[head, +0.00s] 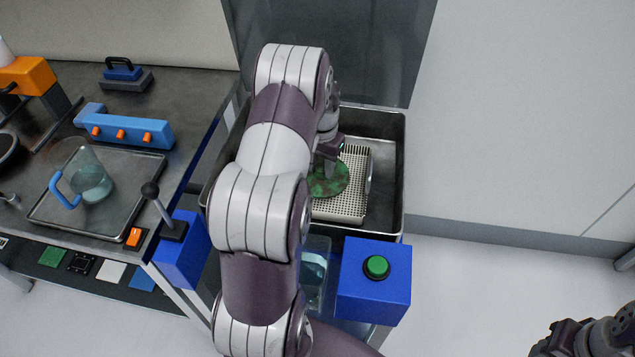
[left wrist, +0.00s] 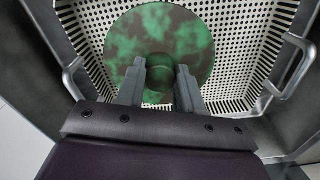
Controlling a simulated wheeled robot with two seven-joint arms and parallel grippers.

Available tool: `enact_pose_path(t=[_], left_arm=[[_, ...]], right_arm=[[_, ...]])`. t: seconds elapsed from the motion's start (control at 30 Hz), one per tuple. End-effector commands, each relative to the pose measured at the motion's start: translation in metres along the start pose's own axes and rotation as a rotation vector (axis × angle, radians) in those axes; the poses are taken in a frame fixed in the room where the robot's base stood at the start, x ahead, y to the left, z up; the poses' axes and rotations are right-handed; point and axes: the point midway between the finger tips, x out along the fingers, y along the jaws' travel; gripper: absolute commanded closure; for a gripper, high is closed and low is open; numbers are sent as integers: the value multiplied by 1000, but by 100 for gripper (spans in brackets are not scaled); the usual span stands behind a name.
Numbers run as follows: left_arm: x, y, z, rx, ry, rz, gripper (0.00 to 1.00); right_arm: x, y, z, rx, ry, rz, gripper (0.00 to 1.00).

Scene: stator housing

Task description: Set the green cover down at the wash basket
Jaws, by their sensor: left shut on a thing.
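The green cover (head: 328,178) is a round, mottled green disc in the head view, inside or just over the perforated wash basket (head: 353,205). In the left wrist view the cover (left wrist: 160,45) shows from above over the basket's holed floor (left wrist: 245,40). My left gripper (left wrist: 160,88) is shut on the middle of the cover. In the head view my left arm hides part of the cover and basket, and my left gripper (head: 328,160) is partly seen. I cannot tell whether the cover touches the basket floor. My right gripper (head: 590,340) shows only in part at the lower right corner.
The basket sits in a metal basin (head: 388,190) with a raised dark lid (head: 385,50) behind. A blue box with a green button (head: 376,267) stands in front. At left, a bench holds a tray (head: 130,200), a glass jug (head: 88,180) and a lever (head: 158,205).

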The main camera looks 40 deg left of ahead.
Motion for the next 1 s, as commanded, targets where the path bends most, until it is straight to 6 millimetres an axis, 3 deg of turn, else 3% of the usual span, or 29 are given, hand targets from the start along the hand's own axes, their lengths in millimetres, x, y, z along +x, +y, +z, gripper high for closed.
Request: enact_pose_path(t=[0.33,0.67,0.7,0.77,1.0], left_arm=[[51,0,0,0,-1,0,100],[57,0,0,0,1,0,100],[57,0,0,0,0,0,57],[57,0,0,0,0,0,38],[56,0,0,0,0,0,38]], right_arm=[[-2,0,0,0,0,0,57],[0,0,0,0,0,0,57],[0,0,0,0,0,0,57],[-1,0,0,0,0,0,57],[-1,0,0,0,0,0,57]])
